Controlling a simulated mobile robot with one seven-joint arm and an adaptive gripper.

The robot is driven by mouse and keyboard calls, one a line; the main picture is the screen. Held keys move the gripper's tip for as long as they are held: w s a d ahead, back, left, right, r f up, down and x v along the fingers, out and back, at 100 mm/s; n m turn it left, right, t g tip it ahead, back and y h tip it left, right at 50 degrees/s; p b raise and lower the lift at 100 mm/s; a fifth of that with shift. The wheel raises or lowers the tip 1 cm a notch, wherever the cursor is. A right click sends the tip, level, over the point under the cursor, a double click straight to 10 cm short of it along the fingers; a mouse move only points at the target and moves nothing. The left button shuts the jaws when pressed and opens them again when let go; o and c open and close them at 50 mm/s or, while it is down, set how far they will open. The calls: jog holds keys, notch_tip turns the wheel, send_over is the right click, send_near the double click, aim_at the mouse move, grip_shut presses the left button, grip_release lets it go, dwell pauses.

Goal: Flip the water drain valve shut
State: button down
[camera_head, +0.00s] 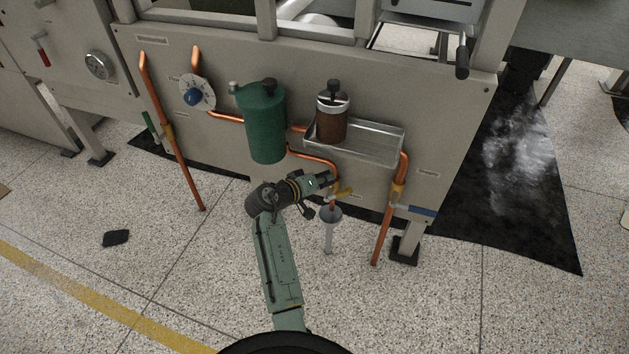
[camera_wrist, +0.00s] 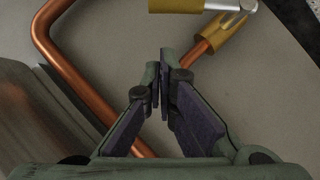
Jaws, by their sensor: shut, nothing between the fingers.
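A brass fitting (camera_wrist: 217,32) with a silver end lies just ahead and right of the tips. Whether they touch cannot be told, nor the handle's exact angle.
A green canister (camera_head: 264,125) and a metal tray (camera_head: 385,143) with a brown jar (camera_head: 332,120) are above my gripper. A blue-handled valve (camera_head: 415,210) is on the right pipe. A copper pipe (camera_wrist: 65,80) bends close by on the left. The floor in front is open.

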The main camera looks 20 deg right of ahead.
jog(key=shift+s+d+f+p, duration=0.15)
jog(key=shift+s+d+f, duration=0.1)
jog(key=shift+d+f, duration=0.4)
jog(key=shift+s+d+f+p, duration=0.15)
jog(key=shift+s+d+f, duration=0.1)
jog(key=shift+d+f, duration=0.4)
jog(key=shift+s+d+f+m+y, duration=0.2)
jog(key=shift+s+d+m+y, duration=0.15)
jog(key=shift+d+m, duration=0.1)
jog(key=s+d+f+m+t+y, duration=0.2)
jog(key=s+d+f+m+y, duration=0.1)
jog(key=d+f+m+y, duration=0.1)
jog(key=shift+d+f+p, duration=0.15)
jog(key=shift+f+p, duration=0.15)
jog(key=shift+f, duration=0.2)
dwell(0.5)
